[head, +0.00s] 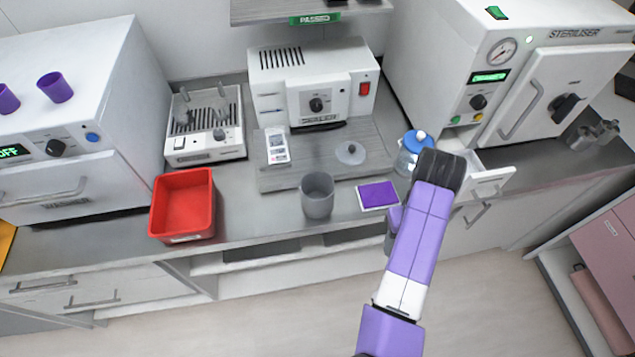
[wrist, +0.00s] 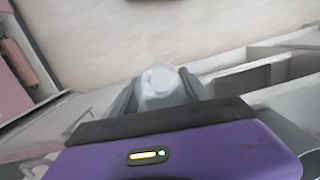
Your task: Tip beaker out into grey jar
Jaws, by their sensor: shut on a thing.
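The grey jar (head: 317,195) stands upright and open on the counter near its front edge, in the middle of the head view. My gripper (wrist: 160,88) is shut on a pale, see-through vessel, which I take to be the beaker (wrist: 159,80); something whitish shows in it. In the head view my purple arm hides most of the gripper and the beaker; only a grey part shows beside the arm, in front of the counter edge and to the right of the jar. The beaker's tilt is hard to tell.
A purple-and-white pad (head: 377,196) lies between jar and arm. A blue-lidded jar (head: 411,153) stands behind the arm. A red bin (head: 182,204) is left of the jar. A round grey lid (head: 350,153) lies behind it.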

